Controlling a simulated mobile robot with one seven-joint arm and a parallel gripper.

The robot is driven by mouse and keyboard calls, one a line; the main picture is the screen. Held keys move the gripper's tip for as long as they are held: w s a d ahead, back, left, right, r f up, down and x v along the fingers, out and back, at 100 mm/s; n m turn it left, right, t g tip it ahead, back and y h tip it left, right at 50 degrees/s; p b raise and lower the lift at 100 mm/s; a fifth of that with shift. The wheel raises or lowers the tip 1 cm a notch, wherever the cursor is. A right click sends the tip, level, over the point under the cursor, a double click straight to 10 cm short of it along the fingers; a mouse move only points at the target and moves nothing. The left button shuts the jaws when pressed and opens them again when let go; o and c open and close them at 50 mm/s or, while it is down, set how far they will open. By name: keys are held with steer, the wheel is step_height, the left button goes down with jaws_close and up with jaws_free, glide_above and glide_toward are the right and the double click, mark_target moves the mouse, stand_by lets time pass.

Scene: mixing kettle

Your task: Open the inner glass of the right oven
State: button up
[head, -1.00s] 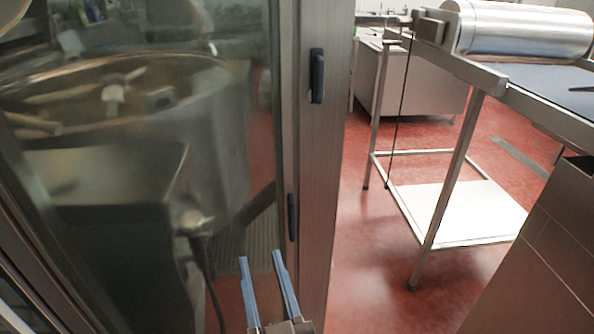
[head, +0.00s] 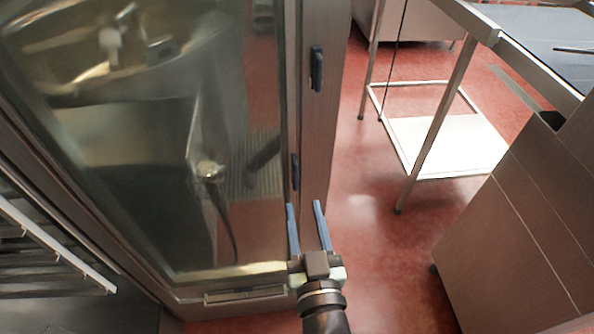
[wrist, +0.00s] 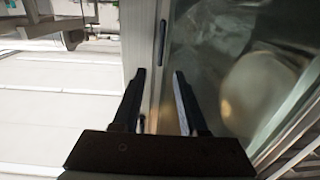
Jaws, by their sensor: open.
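The oven door with its inner glass (head: 150,170) fills the left of the head view. The glass also shows at the right of the wrist view (wrist: 235,85). Two dark clips sit along the door's right edge, an upper clip (head: 316,68) and a lower clip (head: 295,170). One clip shows upright in the wrist view (wrist: 162,38). My gripper (head: 305,204) is open and empty, its fingers pointing up the picture just below the lower clip. In the wrist view its fingertips (wrist: 158,72) straddle the door edge in the picture. I cannot tell whether they touch it.
A steel table (head: 440,120) with a white lower shelf (head: 445,145) stands at the right. A brown-grey cabinet (head: 520,225) is at the lower right. A rack (head: 55,245) shows at the lower left. Red floor (head: 385,250) lies clear between door and cabinet.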

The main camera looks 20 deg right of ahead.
mark_target(296, 173)
steer(key=p+x, duration=0.1)
steer(key=x, duration=0.7)
steer(key=shift+w, duration=0.3)
jaws_close()
stand_by(1.1)
